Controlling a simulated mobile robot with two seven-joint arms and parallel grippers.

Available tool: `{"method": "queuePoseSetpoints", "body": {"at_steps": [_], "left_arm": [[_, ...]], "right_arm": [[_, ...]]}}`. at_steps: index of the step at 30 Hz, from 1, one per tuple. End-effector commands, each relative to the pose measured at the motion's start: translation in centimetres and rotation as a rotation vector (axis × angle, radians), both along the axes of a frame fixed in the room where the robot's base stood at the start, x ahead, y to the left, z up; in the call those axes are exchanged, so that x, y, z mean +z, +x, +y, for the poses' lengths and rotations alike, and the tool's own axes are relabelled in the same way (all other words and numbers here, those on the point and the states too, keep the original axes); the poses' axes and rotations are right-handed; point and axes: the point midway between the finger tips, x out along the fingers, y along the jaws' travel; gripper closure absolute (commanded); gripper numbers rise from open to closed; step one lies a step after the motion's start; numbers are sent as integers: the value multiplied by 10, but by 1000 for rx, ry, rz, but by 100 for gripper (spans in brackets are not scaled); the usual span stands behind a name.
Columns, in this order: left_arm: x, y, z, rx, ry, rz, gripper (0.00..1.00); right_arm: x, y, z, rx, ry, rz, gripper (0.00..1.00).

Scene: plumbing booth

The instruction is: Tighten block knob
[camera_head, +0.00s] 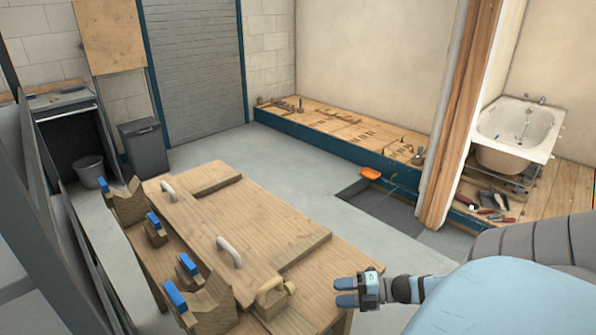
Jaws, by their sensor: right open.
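A wooden bench (330,272) stands in front of me. A board with two pale curved handles (228,252) lies on it. Several wooden blocks (205,308) with blue-tipped parts (175,297) line its left side. A small wooden block with a rounded knob-like top (274,297) sits at the near edge; I cannot tell which piece is the block knob. My right gripper (341,292) is open and empty, pointing left, to the right of that rounded block and apart from it. My left gripper is not in view.
A grey bin (143,146) and a bucket (90,172) stand at the back left. A low wooden platform (330,122) runs along the back wall. A wooden post (456,120) and a bathtub (518,130) with tools below are at right.

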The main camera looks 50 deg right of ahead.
Motion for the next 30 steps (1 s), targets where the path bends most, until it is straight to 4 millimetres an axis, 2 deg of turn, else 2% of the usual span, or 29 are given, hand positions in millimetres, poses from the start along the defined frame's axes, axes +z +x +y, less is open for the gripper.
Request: {"method": "queuePoseSetpoints", "body": {"at_steps": [3, 8, 24, 30], "left_arm": [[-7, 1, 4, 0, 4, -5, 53], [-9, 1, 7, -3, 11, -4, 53], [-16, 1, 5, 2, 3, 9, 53], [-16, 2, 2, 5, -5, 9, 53]], "right_arm": [[2, 3, -15, 67, -55, -48, 50], [6, 11, -14, 90, -73, -69, 50], [-9, 90, 50, 88, -70, -69, 50], [-12, 105, 63, 88, -70, -67, 50]]}}
